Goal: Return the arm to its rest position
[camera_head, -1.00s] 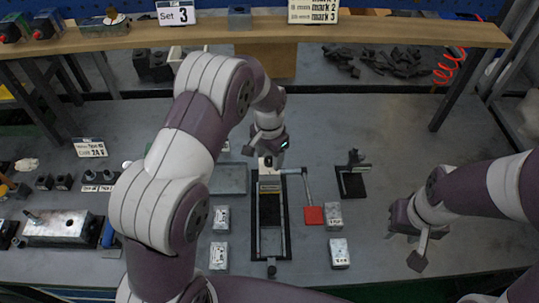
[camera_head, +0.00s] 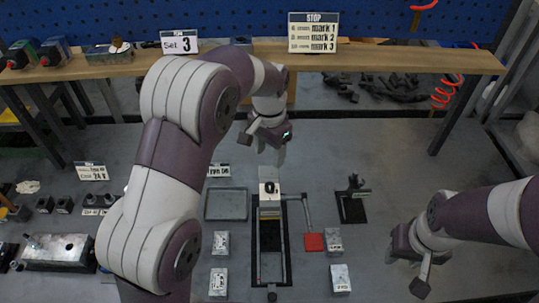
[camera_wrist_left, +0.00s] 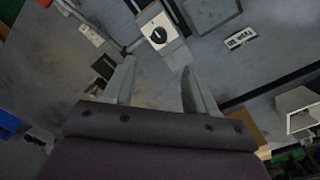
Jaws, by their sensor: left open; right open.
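My left arm reaches in from the left in the head view, with its left gripper (camera_head: 267,143) open and empty above the far part of the table. The left gripper's two fingers (camera_wrist_left: 153,85) stand apart in the left wrist view, with nothing between them. A black rail fixture (camera_head: 262,240) lies below and nearer than the gripper. A pale block with a dark round mark (camera_head: 269,187) sits at its far end; it also shows in the left wrist view (camera_wrist_left: 158,32), ahead of the fingers. My right gripper (camera_head: 404,268) is open and empty above the table at right.
A wooden shelf (camera_head: 380,60) crosses the back, with signs on it. Grey blocks (camera_head: 221,243) flank the fixture, with a red square (camera_head: 314,242) at its right. An empty grey tray (camera_head: 226,204) lies at its left. A black stand (camera_head: 353,205) is further right.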

